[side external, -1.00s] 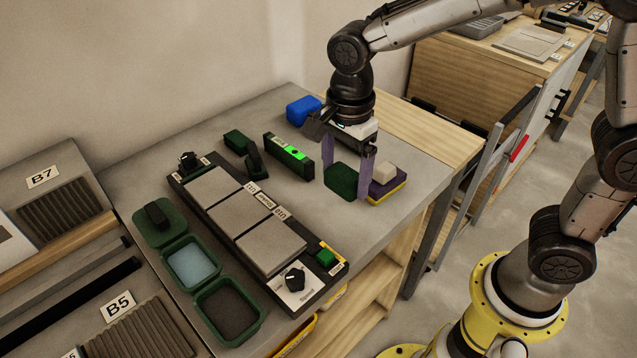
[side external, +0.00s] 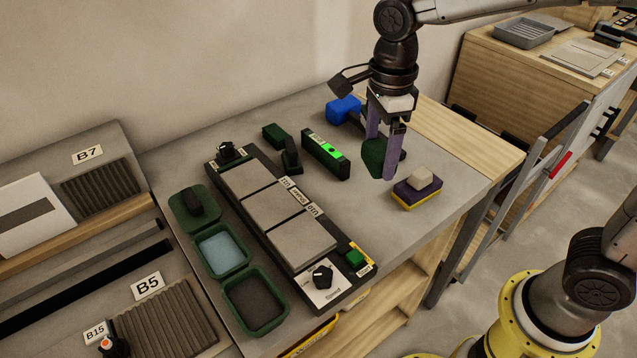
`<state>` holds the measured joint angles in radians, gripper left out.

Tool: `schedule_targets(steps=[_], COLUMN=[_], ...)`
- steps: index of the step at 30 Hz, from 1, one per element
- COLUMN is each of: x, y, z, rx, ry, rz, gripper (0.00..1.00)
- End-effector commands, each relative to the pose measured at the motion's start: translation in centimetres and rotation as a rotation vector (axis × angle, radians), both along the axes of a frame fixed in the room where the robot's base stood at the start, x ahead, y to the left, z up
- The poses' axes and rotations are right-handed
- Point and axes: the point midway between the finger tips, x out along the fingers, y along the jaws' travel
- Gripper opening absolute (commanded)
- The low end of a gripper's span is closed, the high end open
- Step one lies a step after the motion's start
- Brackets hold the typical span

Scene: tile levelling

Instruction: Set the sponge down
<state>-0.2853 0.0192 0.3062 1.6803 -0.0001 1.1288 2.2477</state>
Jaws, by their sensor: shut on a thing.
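My gripper (side external: 382,158) has two purple fingers, closed on a dark green block (side external: 374,157), which I take to be the sponge. The fingers point down at the right part of the grey worktop (side external: 350,207). The near finger covers the block's right side. The block seems to be held a little above the worktop, but I cannot tell whether its lower edge touches.
A purple and yellow block (side external: 418,195) with a beige piece on top lies right of my gripper. A green-lit level (side external: 326,157) stands to the left. A blue object (side external: 343,110) lies behind. Grey tiles (side external: 273,207) and green trays (side external: 254,303) lie further left.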

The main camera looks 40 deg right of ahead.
Motion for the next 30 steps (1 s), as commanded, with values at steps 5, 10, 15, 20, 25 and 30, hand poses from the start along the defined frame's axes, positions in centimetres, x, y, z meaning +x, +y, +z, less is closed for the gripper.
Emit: schedule_targets(steps=[5, 10, 15, 20, 25, 30], x=[2.8, 6.4, 9.5, 11.6, 12.7, 13.3], y=[0.6, 1.7, 2.6, 3.2, 3.5, 3.7], z=[-1.7, -3.4, -5.5, -8.0, -9.4, -10.2], rx=[-0.003, -0.003, -0.003, -0.002, -0.002, -0.002], ry=[0.011, 0.01, 0.011, 0.008, 0.006, 0.007], rz=[-0.004, -0.002, -0.002, -0.001, -0.001, -0.001], gripper=[0.33, 0.33, 0.33, 0.33, 0.33, 0.33])
